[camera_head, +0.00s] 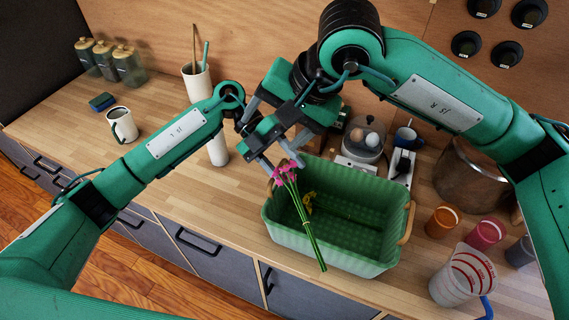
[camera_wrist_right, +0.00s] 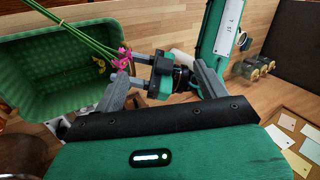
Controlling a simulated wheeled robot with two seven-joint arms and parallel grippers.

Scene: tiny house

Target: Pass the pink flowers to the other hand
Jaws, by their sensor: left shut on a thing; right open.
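The pink flowers (camera_head: 286,172) are a small bunch with long green stems. My left gripper (camera_head: 281,160) is shut on them near the blossoms, and the stems hang down over the green basket (camera_head: 325,255). In the right wrist view the pink blossoms (camera_wrist_right: 121,60) are at the tips of the left gripper's fingers (camera_wrist_right: 138,67), with the stems running to the upper left. My right gripper (camera_wrist_right: 160,75) is open and empty. Its fingers are spread on either side of the left gripper, close to the flowers. Whether they touch anything is unclear.
Yellow flowers (camera_head: 309,203) lie inside the basket. A white mug (camera_head: 121,125), a tall utensil cup (camera_head: 197,83) and glass jars (camera_head: 128,66) stand to the left. Coloured cups (camera_head: 486,234), a measuring jug (camera_head: 462,277) and a pot (camera_head: 470,172) stand to the right.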

